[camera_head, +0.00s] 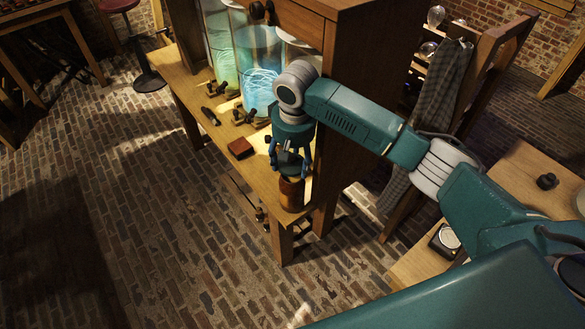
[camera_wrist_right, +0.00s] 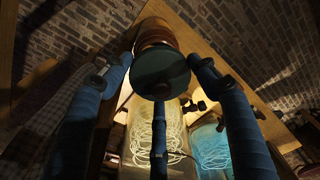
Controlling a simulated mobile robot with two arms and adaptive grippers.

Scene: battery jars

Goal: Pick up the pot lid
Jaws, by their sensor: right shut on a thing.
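The pot lid (camera_head: 293,167) is a dark teal disc at the top of a brown pot (camera_head: 291,194) near the front corner of the wooden workbench. In the right wrist view the lid (camera_wrist_right: 160,73) shows as a round dark face, with the orange-brown pot (camera_wrist_right: 154,34) behind it. My right gripper (camera_head: 288,160) points down at the lid and is shut on it, its blue fingers around it. The fingers (camera_wrist_right: 160,66) also show in the wrist view. I cannot tell whether the lid touches the pot. My left gripper is not in view.
On the workbench (camera_head: 266,183) lie a reddish-brown block (camera_head: 240,148) and a dark tool (camera_head: 211,116). Glowing glass jars (camera_head: 258,70) stand behind, under a wooden cabinet (camera_head: 345,50) close to my right arm. Open brick floor (camera_head: 130,200) lies to the left.

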